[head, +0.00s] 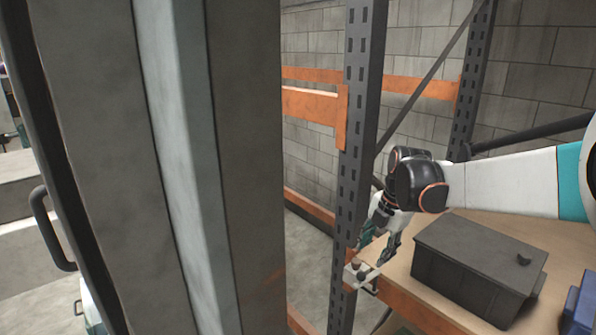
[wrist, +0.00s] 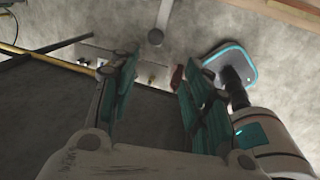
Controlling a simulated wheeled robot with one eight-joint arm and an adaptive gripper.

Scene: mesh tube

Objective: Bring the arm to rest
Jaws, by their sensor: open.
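My gripper (head: 368,262) hangs at the end of my white arm, pointing down, close to the dark perforated rack upright and the shelf's orange front beam. Whether it touches either cannot be told. In the wrist view, my gripper (wrist: 157,88) has its two teal-padded fingers spread apart with nothing between them. Grey floor and small blurred items show beyond the fingertips.
The rack upright (head: 357,130) stands left of my gripper. A dark grey lidded box (head: 470,262) sits on the wooden shelf (head: 565,240), with a blue bin (head: 581,305) at the right edge. A thick grey pillar (head: 245,170) blocks the left foreground.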

